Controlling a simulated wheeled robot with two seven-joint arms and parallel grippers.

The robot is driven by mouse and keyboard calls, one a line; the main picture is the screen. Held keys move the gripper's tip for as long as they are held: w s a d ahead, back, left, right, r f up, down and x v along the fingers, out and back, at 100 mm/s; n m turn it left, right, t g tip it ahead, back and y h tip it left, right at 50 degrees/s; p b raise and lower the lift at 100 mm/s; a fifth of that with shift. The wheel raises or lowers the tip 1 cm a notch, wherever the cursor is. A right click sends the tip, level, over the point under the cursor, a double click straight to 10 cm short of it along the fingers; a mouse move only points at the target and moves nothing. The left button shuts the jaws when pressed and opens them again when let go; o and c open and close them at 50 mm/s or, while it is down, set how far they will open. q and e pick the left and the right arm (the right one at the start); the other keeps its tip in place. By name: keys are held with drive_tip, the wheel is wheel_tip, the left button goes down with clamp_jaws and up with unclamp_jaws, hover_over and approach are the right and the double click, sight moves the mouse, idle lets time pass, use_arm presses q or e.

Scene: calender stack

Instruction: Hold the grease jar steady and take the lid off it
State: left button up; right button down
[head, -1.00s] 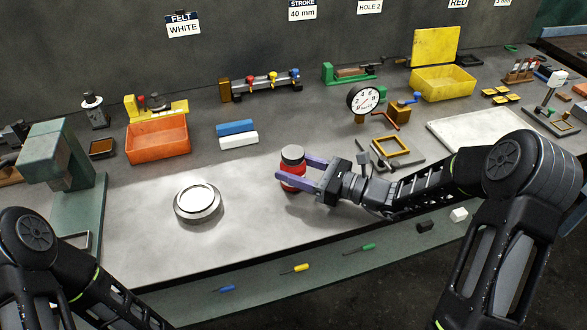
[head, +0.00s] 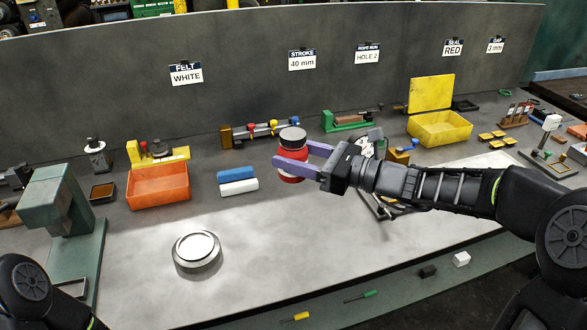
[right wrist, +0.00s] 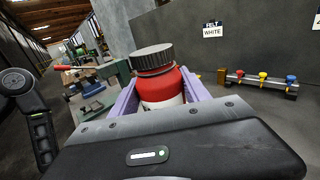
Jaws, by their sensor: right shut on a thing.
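The grease jar (head: 291,156) is red with a white lower band, and its dark ribbed lid (head: 293,137) is on top. My right gripper (head: 301,158) is shut on the jar's body, below the lid, and holds it upright above the bench. In the right wrist view the jar (right wrist: 162,88) stands between the two purple fingers, with the lid (right wrist: 152,58) clear above them. My left arm (head: 35,295) shows only in part at the lower left of the head view; its gripper is out of frame.
A round silver-rimmed dish (head: 197,250) sits on the bench (head: 300,245), left of centre. An orange bin (head: 160,187) and blue and white blocks (head: 237,180) stand behind it. A yellow bin (head: 440,129) is at the back right. The front middle of the bench is clear.

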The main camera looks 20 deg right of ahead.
drive_tip(key=shift+r, duration=0.1)
idle(0.5)
drive_tip(key=c, duration=1.1)
unclamp_jaws()
drive_tip(key=shift+c, duration=0.2)
clamp_jaws()
drive_tip(key=shift+f, duration=0.2)
wheel_tip(320, 180, down, 17)
drive_tip(key=shift+f, duration=0.15)
